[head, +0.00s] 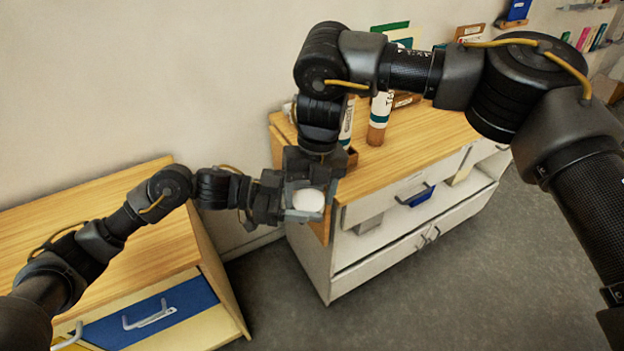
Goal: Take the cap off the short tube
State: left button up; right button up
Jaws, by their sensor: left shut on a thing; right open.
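A thing with a white round end (308,202), which looks like the capped short tube, is in the head view just off the left end of the right-hand cabinet. My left gripper (290,203) is shut on it from the left. My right gripper (316,168) comes down from above and is open close around it; I cannot tell whether its fingers touch it. The rest of the tube's body is hidden by the grippers.
A white and brown tube (379,120) and a thinner white one (346,125) stand on the right cabinet's wooden top (425,140), with books behind. The left cabinet (120,215) has a bare top and a blue drawer (150,315). Grey floor lies between the cabinets.

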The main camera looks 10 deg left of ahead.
jog(key=shift+f, duration=0.15)
jog(key=c, duration=0.5)
pick_arm(q)
jog(key=o, duration=1.2)
jog(key=shift+c, duration=0.2)
pick_arm(e)
jog(key=shift+c, duration=0.5)
pick_arm(q)
jog(key=shift+a, duration=0.15)
